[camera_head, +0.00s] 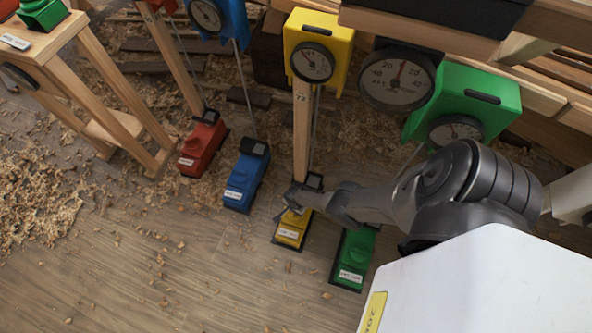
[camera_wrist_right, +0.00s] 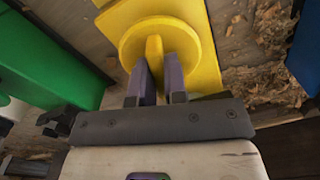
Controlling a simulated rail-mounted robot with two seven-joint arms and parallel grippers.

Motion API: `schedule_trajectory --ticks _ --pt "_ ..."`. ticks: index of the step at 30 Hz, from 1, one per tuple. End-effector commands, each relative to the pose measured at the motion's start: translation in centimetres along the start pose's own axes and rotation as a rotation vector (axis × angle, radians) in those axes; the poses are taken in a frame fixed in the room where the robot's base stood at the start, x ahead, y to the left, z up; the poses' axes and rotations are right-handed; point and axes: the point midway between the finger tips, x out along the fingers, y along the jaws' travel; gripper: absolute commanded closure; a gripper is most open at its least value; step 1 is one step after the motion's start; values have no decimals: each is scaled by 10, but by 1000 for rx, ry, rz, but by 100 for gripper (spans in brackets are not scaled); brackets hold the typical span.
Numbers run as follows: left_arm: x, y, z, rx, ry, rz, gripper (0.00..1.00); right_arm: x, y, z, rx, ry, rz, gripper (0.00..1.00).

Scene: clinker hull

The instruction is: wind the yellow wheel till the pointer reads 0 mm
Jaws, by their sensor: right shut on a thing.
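The yellow wheel (camera_wrist_right: 132,42) is a round disc with a raised bar across it, in the right wrist view. My right gripper (camera_wrist_right: 157,66) is shut on that bar, one finger on each side. In the head view the gripper (camera_head: 293,200) is at the top of the yellow floor unit (camera_head: 291,232), and the arm hides the wheel there. A large dark dial (camera_head: 385,92) marked AFT, with 20 and 40 on both sides, has a red pointer (camera_head: 402,69) aimed close to straight up, leaning slightly right. The exact reading is too small to tell. My left gripper is out of view.
A green floor unit (camera_head: 354,258) stands close right of the yellow one; blue (camera_head: 244,183) and red (camera_head: 203,145) ones stand to the left. A yellow box with a small dial (camera_head: 312,62) hangs above on a wooden post. Wood shavings (camera_head: 38,195) litter the floor.

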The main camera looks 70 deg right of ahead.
Motion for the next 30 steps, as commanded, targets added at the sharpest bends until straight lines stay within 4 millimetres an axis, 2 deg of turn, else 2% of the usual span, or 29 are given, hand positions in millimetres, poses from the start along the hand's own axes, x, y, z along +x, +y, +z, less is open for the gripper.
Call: schedule_trajectory --ticks 9,26,27,30 --pt "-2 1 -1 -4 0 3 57 0 0 0 115 0 0 100" --pt "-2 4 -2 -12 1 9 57 0 0 -1 139 1 0 100" --pt "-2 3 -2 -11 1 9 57 0 0 -1 139 1 0 85" --pt "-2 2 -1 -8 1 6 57 0 0 -1 138 1 0 76"
